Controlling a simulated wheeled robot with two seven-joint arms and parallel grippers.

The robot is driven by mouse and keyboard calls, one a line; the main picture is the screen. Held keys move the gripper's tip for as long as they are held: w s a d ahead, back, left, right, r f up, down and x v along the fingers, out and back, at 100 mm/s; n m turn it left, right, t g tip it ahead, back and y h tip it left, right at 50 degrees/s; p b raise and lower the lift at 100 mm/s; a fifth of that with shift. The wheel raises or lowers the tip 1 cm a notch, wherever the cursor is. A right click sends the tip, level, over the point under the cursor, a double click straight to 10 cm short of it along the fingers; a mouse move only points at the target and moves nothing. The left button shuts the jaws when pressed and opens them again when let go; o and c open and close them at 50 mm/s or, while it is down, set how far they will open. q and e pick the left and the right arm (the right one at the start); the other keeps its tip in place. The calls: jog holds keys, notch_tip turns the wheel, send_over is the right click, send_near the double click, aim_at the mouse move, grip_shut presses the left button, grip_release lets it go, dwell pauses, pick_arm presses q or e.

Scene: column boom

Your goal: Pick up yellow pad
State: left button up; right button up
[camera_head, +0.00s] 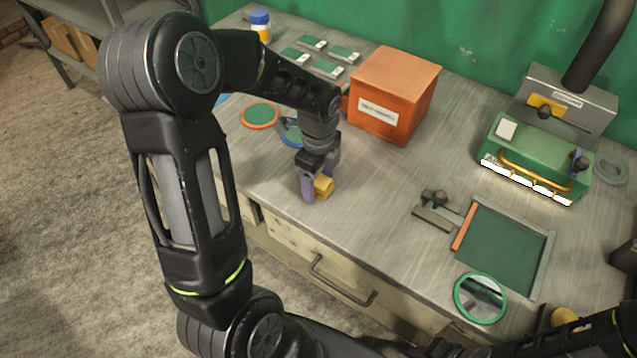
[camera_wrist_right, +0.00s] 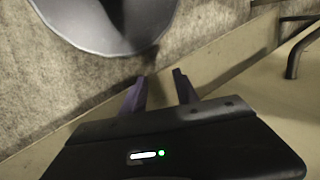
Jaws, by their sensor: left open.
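A small yellow pad (camera_head: 324,187) lies on the metal workbench near its front edge. My left gripper (camera_head: 318,187) points down at the pad, its purple fingers apart. One finger stands on the near left side of the pad, and the other is partly behind it. The pad is partly hidden, and I cannot tell whether the fingers touch it. My right gripper (camera_wrist_right: 158,78) shows in the right wrist view with its two fingers apart and nothing between them, above the floor beside the bench front.
An orange box (camera_head: 393,95) stands behind my left gripper. A green machine (camera_head: 535,160) is at the right, with a green-floored tray (camera_head: 545,262) and a green-rimmed round mirror (camera_head: 480,298) nearer. Another yellow item (camera_head: 563,317) is at lower right. The bench middle is clear.

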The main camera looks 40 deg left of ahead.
aim_at(319, 179)
pick_arm(q)
jog(key=shift+c, duration=0.6)
jog(key=c, duration=1.3)
jog(key=shift+c, duration=0.2)
notch_tip(319, 179, up, 10)
jog(key=shift+r+b, duration=0.1)
jog(key=shift+b, duration=0.45)
jog(key=o, duration=0.8)
jog(key=c, duration=0.6)
